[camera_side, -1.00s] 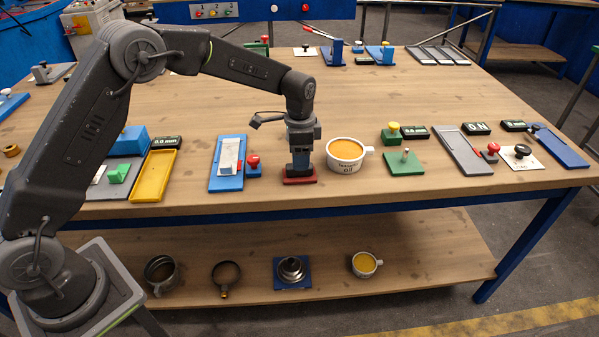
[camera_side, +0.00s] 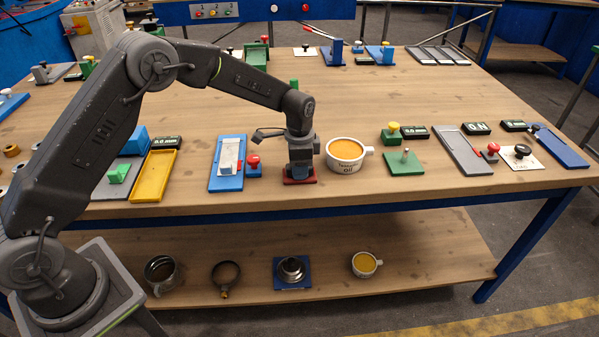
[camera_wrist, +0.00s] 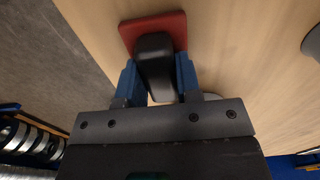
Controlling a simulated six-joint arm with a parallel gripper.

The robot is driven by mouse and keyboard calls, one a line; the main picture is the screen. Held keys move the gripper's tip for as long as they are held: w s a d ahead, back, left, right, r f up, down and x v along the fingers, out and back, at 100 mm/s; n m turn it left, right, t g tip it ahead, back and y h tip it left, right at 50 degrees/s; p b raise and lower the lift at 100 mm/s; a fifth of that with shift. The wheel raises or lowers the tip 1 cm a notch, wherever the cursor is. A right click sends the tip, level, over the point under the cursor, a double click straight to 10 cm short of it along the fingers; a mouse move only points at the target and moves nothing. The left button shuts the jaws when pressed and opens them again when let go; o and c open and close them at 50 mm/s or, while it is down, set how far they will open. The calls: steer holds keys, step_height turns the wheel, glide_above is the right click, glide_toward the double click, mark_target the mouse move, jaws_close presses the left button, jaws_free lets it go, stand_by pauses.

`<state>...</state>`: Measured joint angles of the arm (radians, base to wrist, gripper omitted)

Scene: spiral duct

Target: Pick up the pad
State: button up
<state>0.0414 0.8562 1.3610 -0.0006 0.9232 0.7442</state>
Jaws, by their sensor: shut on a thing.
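The pad has a flat red base and a dark block-shaped grip on top. In the side view the pad (camera_side: 300,181) sits at the front part of the bench, with only its red base showing below my gripper (camera_side: 300,174). In the wrist view the pad's red base (camera_wrist: 177,28) and dark grip (camera_wrist: 154,50) show clearly. My gripper (camera_wrist: 158,82) has its blue fingers on either side of the dark grip and is shut on it. The base appears to rest on the bench top.
A white cup of orange oil (camera_side: 345,158) stands close to the right of my gripper. A blue plate (camera_side: 228,180) with a light block and a red-knobbed piece (camera_side: 254,168) lie to the left. The bench's front edge (camera_side: 350,203) is just in front of the pad.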

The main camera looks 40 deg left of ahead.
steer(key=shift+c, duration=1.3)
steer(key=shift+r, duration=0.1)
steer(key=shift+r, duration=0.5)
steer(key=r, duration=0.2)
steer(key=a+r, duration=0.1)
steer(key=shift+s+r, duration=0.15)
steer(key=shift+r, duration=0.2)
steer(key=s+a+r, duration=0.1)
steer(key=a+r, duration=0.1)
steer(key=a, duration=0.1)
steer(key=s+a+r, duration=0.2)
steer(key=a, duration=0.1)
steer(key=s+a+r, duration=0.1)
steer(key=a+r, duration=0.1)
steer(key=a, duration=0.1)
steer(key=shift+s+a+r, duration=0.1)
steer(key=shift+s+a, duration=0.05)
steer(key=shift+a, duration=0.25)
